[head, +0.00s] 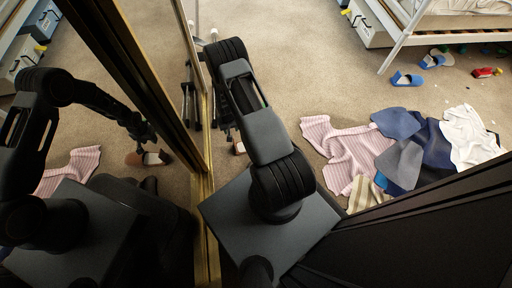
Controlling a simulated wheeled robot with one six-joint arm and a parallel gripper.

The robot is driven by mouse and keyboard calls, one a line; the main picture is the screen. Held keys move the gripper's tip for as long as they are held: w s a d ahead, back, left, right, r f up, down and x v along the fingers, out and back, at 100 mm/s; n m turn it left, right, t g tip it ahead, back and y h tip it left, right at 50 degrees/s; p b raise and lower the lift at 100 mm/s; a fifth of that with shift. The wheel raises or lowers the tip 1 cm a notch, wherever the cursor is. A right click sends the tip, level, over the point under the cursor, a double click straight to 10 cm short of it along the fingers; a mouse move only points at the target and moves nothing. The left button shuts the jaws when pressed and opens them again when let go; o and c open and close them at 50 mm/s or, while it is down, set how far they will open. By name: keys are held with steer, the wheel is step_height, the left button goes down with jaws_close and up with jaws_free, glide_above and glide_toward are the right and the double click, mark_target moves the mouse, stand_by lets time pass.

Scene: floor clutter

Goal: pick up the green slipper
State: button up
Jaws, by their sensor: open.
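No clearly green slipper shows in the head view. A brownish slipper (238,147) lies on the carpet, mostly hidden behind my arm. Its reflection (148,158) in the mirror at left looks brown with a pale part. My gripper (229,132) is largely hidden behind my own arm links. In the mirror it appears open and empty, pointing down just above and beside that slipper. Blue slippers lie far off at upper right, one (407,79) alone and another (432,61) near the bed leg.
A gold-framed mirror (203,180) stands close along my arm's left side. Crumpled clothes, pink (341,148), blue and white (469,137), cover the floor at right. A bed frame (402,40) and a red toy (487,72) are at upper right. Carpet at centre is clear.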

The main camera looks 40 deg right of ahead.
mark_target(234, 142)
steer(key=f+b, duration=0.1)
steer(key=f, duration=0.2)
steer(key=f+b, duration=0.1)
steer(key=f, duration=0.3)
steer(key=f+b, duration=0.2)
steer(key=f, duration=0.1)
steer(key=shift+s+f, duration=0.3)
steer(key=shift+s, duration=0.1)
steer(key=shift+f+b, duration=1.85)
steer(key=shift+f, duration=1.2)
steer(key=shift+w, duration=0.1)
steer(key=shift+c, duration=0.3)
jaws_close()
